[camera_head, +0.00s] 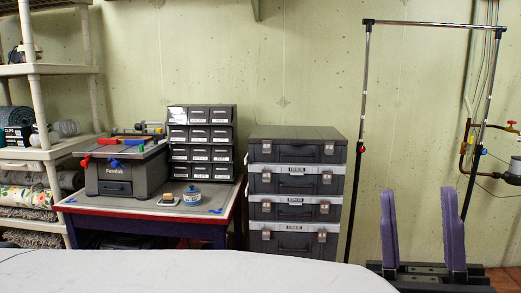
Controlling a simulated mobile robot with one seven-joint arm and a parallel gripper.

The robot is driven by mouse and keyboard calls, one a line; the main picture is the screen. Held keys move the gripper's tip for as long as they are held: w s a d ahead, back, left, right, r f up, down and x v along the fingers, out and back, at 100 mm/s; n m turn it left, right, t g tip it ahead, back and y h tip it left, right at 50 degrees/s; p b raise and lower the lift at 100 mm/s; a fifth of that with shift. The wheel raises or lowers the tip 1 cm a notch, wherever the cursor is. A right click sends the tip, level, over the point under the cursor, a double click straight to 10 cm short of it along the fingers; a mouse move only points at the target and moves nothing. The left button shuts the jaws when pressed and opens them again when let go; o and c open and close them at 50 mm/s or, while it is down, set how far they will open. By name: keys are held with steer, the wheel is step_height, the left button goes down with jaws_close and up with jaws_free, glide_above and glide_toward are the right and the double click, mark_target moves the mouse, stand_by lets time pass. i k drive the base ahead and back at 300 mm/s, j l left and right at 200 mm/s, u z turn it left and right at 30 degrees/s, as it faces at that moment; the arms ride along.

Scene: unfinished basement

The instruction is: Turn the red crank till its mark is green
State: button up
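No part that I can surely call the red crank shows. A small red knob (85,161) sits at the left front edge of the grey bench machine (126,172), with a blue knob (114,163) to its right. A small red handle (512,123) is on the copper pipe fitting at the far right wall. No green mark can be made out on either red part at this size. My gripper is not in view.
Left is a white shelf (45,155); right are stacked tool cases (296,190) and a metal frame (368,100) with purple pads.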

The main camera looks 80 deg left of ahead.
mark_target(86, 163)
steer(key=u, duration=3.8)
steer(key=i+j+z, duration=0.4)
steer(key=i+j, duration=0.25)
steer(key=i+j+z, duration=0.25)
steer(key=i+j, duration=0.15)
steer(key=i+j+z, duration=0.2)
steer(key=i+j, duration=0.15)
steer(key=j, duration=0.15)
steer(key=i+j+z, duration=0.2)
steer(key=j, duration=0.3)
steer(key=i, duration=0.05)
